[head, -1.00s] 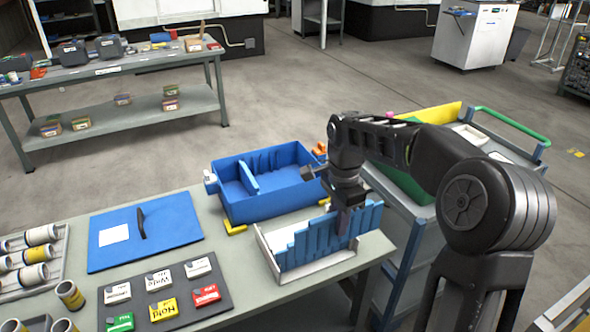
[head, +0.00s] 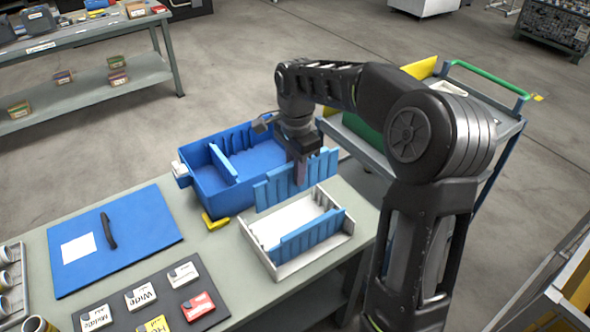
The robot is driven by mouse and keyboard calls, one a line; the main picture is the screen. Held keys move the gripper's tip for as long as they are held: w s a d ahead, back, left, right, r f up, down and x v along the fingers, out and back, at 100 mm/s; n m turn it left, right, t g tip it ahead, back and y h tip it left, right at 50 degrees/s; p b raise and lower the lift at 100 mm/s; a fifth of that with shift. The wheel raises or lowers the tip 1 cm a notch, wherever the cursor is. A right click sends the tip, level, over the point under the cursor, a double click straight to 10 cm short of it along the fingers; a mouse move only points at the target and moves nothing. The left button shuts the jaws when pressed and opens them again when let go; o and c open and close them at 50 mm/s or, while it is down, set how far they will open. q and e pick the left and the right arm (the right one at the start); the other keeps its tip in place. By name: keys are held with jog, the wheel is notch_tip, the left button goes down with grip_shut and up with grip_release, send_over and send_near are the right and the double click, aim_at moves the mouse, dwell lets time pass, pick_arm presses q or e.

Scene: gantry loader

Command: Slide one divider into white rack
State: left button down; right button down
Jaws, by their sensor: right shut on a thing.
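The white rack (head: 287,270) is an open tray on the near table. One blue notched divider (head: 311,234) stands inside it, lengthwise toward its near right side. My right gripper (head: 301,178) is shut on another blue divider (head: 268,193) near that divider's right part. It holds this divider upright, over the far side of the rack and roughly parallel to the one inside. The held divider's lower edge appears above the rack floor; whether it touches the far wall is unclear. My left gripper is not in view.
A blue bin (head: 196,190) with an upright blue divider (head: 223,164) stands just behind the rack. A blue panel with a black handle (head: 150,240) and a dark board of labelled cards (head: 165,300) lie left. A cart with a green handle (head: 485,78) stands right.

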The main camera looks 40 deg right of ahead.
aim_at(294, 195)
jog(key=shift+f+b, duration=1.65)
jog(key=shift+f, duration=0.55)
jog(key=shift+a, duration=0.35)
jog(key=shift+f, duration=0.1)
dwell(0.5)
jog(key=shift+f+b, duration=1.8)
jog(key=shift+f, duration=0.7)
jog(key=shift+f+b, duration=2.5)
jog(key=shift+f, duration=1.1)
grip_release()
